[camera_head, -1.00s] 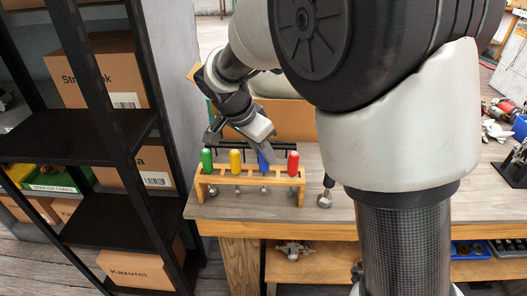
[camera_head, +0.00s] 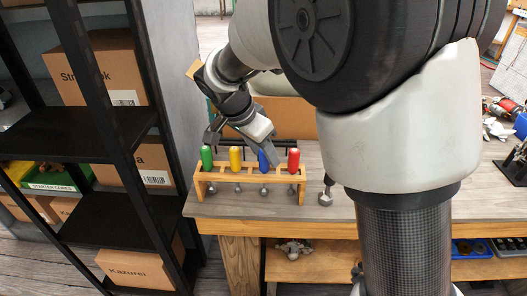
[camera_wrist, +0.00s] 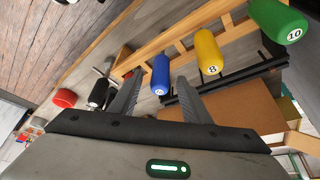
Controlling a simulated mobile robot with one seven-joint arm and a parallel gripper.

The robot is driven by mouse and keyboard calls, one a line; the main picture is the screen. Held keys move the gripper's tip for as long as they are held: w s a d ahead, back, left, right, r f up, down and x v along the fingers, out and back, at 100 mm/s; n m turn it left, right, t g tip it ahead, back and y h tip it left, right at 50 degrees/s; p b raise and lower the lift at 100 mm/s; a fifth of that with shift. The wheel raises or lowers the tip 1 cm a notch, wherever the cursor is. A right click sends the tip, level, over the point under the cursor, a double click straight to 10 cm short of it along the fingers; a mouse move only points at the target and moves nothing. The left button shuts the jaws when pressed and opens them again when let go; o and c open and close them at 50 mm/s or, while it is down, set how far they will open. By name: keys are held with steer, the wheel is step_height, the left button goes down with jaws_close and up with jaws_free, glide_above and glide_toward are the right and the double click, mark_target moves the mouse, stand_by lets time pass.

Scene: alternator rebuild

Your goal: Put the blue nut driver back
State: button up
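The blue nut driver (camera_head: 265,161) stands in the wooden rack (camera_head: 228,177), between the yellow driver (camera_head: 235,160) and the red driver (camera_head: 293,160). Its shaft and socket end show below the top bar. In the wrist view the blue handle (camera_wrist: 161,75) lies between and just beyond the tips of my gripper (camera_wrist: 159,80), with a gap on each side. My gripper (camera_head: 264,146) is open, tilted down over the blue handle, and partly covers it in the head view. The green driver (camera_head: 207,158) stands at the rack's left end.
A tool with a round metal end (camera_head: 326,194) stands right of the rack. A cardboard box (camera_head: 290,120) is behind it. Black shelving (camera_head: 105,120) stands to the left. The bench top (camera_head: 225,207) in front of the rack is clear.

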steer(key=w+d+r+p+v, duration=0.1)
steer(key=p+v, duration=0.6)
steer(key=v, duration=1.4)
steer(key=s+d+n+y, duration=0.1)
steer(key=s+d+n, duration=0.1)
steer(key=s+d, duration=0.35)
steer(key=s+d+n+y, duration=0.1)
steer(key=s+d+n, duration=0.1)
steer(key=d, duration=0.6)
steer(key=s+d+f+n+t+y, duration=0.1)
steer(key=s+d+f+n, duration=0.15)
steer(key=s, duration=0.25)
steer(key=s+d+f+n+t+y, duration=0.1)
steer(key=s+d+n, duration=0.2)
steer(key=s+d, duration=0.15)
step_height(320, 180, up, 13)
steer(key=p, duration=1.3)
steer(key=shift+s+a+r, duration=0.2)
steer(key=shift+s+a, duration=0.05)
steer(key=shift+s, duration=0.2)
